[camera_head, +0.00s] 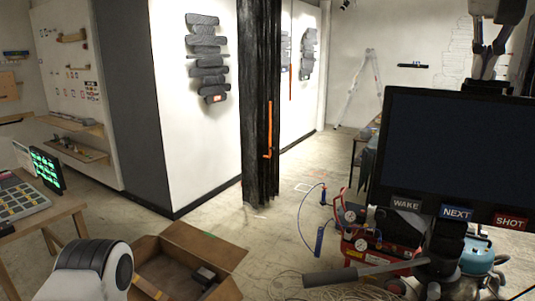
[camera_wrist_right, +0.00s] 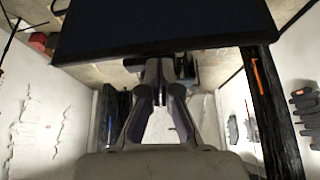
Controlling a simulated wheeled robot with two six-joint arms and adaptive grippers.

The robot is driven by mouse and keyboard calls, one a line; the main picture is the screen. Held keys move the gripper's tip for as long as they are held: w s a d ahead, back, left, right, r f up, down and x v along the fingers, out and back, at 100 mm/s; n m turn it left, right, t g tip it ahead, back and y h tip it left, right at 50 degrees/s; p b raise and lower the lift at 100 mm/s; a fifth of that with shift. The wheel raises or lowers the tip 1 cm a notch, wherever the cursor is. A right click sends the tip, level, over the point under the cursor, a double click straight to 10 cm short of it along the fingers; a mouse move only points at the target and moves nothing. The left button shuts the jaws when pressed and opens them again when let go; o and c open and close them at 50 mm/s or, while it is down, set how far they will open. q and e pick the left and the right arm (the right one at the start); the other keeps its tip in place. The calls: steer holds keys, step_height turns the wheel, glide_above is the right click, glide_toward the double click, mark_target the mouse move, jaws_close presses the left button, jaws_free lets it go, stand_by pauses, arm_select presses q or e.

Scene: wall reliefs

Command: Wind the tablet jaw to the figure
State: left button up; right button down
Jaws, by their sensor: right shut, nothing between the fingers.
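A large tablet (camera_head: 455,145) with a dark, blank screen stands at the right of the head view, with WAKE, NEXT and SHOT labels along its lower edge. Its dark slab also fills the top of the right wrist view (camera_wrist_right: 160,25). A dark mount (camera_head: 447,245) shows below it; I cannot make out its jaw or a figure on it. My right gripper (camera_head: 488,72) points down by the tablet's top edge, shut and empty. In the wrist view its fingertips (camera_wrist_right: 165,64) are near the slab's edge; contact is unclear. My left gripper is out of view.
A red machine with gauges (camera_head: 383,255) and hoses stands below the tablet. An open cardboard box (camera_head: 185,240) lies on the floor. A table (camera_head: 30,225) with a keypad and a green-lit display (camera_head: 47,170) is at left. Bare floor lies in the middle.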

step_height(320, 180, up, 6)
steer(key=p, duration=0.5)
steer(key=shift+s+a, duration=0.3)
steer(key=shift+s, duration=0.05)
steer(key=shift+w, duration=0.1)
